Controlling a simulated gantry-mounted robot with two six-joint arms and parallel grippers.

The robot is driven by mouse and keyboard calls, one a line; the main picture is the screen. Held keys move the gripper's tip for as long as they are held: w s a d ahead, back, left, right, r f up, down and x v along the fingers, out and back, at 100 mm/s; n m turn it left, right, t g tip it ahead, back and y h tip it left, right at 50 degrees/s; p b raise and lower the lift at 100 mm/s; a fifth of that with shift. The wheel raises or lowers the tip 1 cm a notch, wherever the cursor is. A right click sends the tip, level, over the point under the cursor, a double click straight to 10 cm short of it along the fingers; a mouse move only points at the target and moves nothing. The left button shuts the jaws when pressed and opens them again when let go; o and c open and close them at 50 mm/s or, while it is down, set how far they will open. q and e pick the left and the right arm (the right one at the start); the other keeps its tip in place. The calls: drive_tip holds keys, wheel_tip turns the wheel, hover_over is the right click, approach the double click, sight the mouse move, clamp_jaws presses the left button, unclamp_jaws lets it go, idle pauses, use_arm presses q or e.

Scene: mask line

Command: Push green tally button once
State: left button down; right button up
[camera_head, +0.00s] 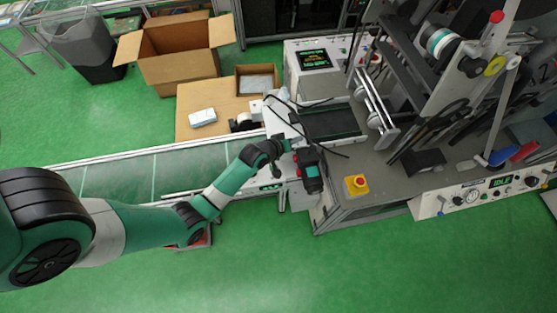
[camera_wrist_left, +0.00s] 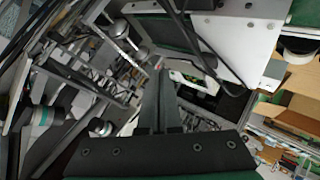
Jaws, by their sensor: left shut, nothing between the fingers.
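I cannot pick out the green tally button for sure in either view. In the head view, my left gripper (camera_head: 306,153) is at the left front end of the machine bench, beside a white panel (camera_head: 278,118) and the end of the conveyor. Small red parts show beside the wrist. In the left wrist view, the dark fingers of the left gripper (camera_wrist_left: 160,85) are together, with nothing between them. A small pinkish-red spot (camera_wrist_left: 158,64) shows at their tip; I cannot tell whether they touch it. My right gripper is not in view.
A red emergency button on a yellow box (camera_head: 357,184) sits on the bench right of the wrist. Black cables (camera_head: 318,140) loop close to the gripper. A display unit (camera_head: 314,59) and cardboard box (camera_head: 180,65) stand behind.

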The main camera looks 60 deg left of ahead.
use_arm(q)
drive_tip(key=n+g+b, duration=0.1)
drive_tip(key=g, duration=0.1)
hover_over(272, 169)
drive_tip(key=d, duration=0.1)
wheel_tip(272, 169, down, 9)
drive_tip(key=shift+a+f+n, duration=0.25)
drive_tip(key=shift+a+n, duration=0.05)
drive_tip(key=shift+a, duration=0.05)
drive_tip(key=shift+f+b, duration=0.1)
drive_tip(key=shift+b, duration=0.25)
wheel_tip(272, 169, down, 8)
drive_tip(key=b, duration=0.7)
drive_tip(key=shift+b, duration=0.35)
drive_tip(key=shift+f, duration=0.3)
drive_tip(key=shift+f, duration=0.1)
drive_tip(key=shift+f+b, duration=0.3)
drive_tip(key=shift+b, duration=0.2)
